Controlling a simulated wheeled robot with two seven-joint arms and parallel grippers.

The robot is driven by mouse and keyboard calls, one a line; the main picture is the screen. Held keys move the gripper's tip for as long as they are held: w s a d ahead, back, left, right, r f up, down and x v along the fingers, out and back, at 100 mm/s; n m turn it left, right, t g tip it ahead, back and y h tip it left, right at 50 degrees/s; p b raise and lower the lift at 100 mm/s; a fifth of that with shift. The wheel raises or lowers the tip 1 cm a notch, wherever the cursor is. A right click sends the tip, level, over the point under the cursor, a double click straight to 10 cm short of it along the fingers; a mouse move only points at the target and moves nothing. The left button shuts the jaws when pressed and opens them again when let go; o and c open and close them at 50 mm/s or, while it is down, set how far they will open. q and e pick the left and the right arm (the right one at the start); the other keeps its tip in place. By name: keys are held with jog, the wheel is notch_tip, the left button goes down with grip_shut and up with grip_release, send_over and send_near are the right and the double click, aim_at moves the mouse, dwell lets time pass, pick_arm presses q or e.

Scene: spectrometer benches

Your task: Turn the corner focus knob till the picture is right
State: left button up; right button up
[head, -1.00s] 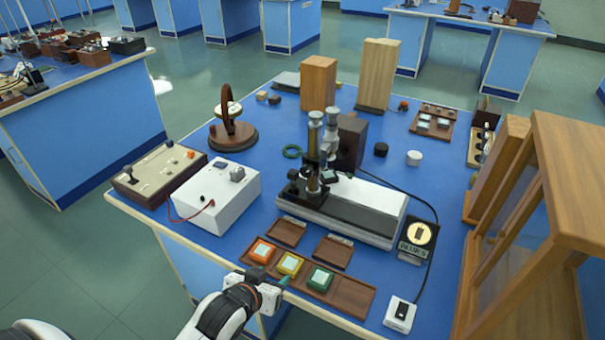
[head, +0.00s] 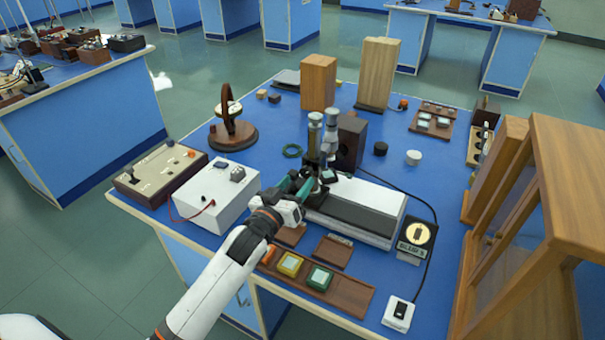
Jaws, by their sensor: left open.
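The microscope-like instrument (head: 314,135), with brass and grey upright tubes, stands on a white and dark base (head: 355,208) at the middle of the bench. A small display (head: 419,234) to its right shows a bright round picture with a dark mark; its lettering is too small to read. My left gripper (head: 306,184) is open, its teal fingers at the lower left of the instrument. The fingers and wrist hide that corner, so the focus knob does not show clearly, and I cannot tell whether they touch it. My right gripper is not in view.
A slide tray (head: 350,296) with yellow and green slides lies at the front edge. A white box (head: 217,194) stands left, a wooden cabinet (head: 540,230) right, and tall wooden blocks (head: 318,82) behind. A black cable runs right of the instrument.

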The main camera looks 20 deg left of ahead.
aim_at(305, 174)
pick_arm(q)
jog(key=shift+w+d, duration=0.2)
jog(key=shift+w, duration=1.7)
jog(key=c, duration=1)
